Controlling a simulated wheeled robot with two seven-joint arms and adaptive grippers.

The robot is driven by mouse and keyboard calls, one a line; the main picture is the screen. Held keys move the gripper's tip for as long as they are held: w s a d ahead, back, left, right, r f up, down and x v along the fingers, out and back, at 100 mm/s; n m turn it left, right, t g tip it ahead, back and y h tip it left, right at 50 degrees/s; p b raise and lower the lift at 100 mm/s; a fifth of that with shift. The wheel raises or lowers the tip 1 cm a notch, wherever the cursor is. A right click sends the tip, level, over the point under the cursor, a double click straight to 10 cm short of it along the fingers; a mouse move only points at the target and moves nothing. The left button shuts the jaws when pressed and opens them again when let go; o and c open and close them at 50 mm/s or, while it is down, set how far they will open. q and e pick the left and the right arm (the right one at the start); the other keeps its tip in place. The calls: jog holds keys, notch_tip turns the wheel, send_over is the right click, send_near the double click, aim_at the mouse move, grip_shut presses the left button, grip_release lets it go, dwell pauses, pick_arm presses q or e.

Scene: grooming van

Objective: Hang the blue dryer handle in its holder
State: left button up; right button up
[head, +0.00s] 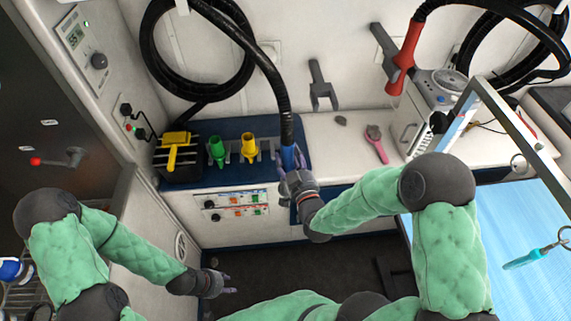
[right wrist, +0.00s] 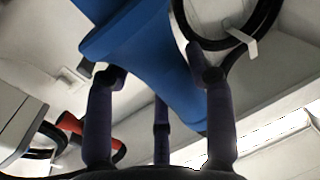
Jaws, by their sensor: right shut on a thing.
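The blue dryer handle (head: 289,158) is at the end of a black hose, above the blue counter. My right gripper (head: 285,175) is shut on it; in the right wrist view the handle (right wrist: 150,50) lies between the fingers (right wrist: 160,110). An empty grey forked holder (head: 321,88) is on the back wall, above and to the right of the handle, which is apart from it. My left gripper (head: 222,283) is low over the dark floor, empty, its fingers apart.
A red handle (head: 406,57) is at another grey holder (head: 384,42) on the right. Green (head: 217,148) and yellow (head: 249,148) nozzles stand on the blue counter (head: 205,128). A pink brush (head: 376,142) lies on the white counter. A metal frame (head: 520,125) stands at right.

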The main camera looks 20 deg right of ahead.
jog(key=w+d+r+m+h, duration=0.25)
jog(key=d+r, duration=0.35)
jog(key=d, duration=0.3)
jog(key=w+d+r+m+h, duration=0.15)
jog(key=w+d+r, duration=0.3)
jog(key=d, duration=0.45)
jog(key=w+d+n+b, duration=0.1)
jog(key=w+d+b, duration=0.1)
jog(key=w, duration=1)
jog(key=shift+w+d+f+g+h, duration=0.3)
jog(key=shift+w+d+g, duration=0.05)
jog(key=shift+d+g, duration=0.1)
jog(key=shift+b, duration=0.45)
dwell(0.6)
jog(key=shift+f+b, duration=0.65)
jog(key=shift+b, duration=0.2)
dwell(0.3)
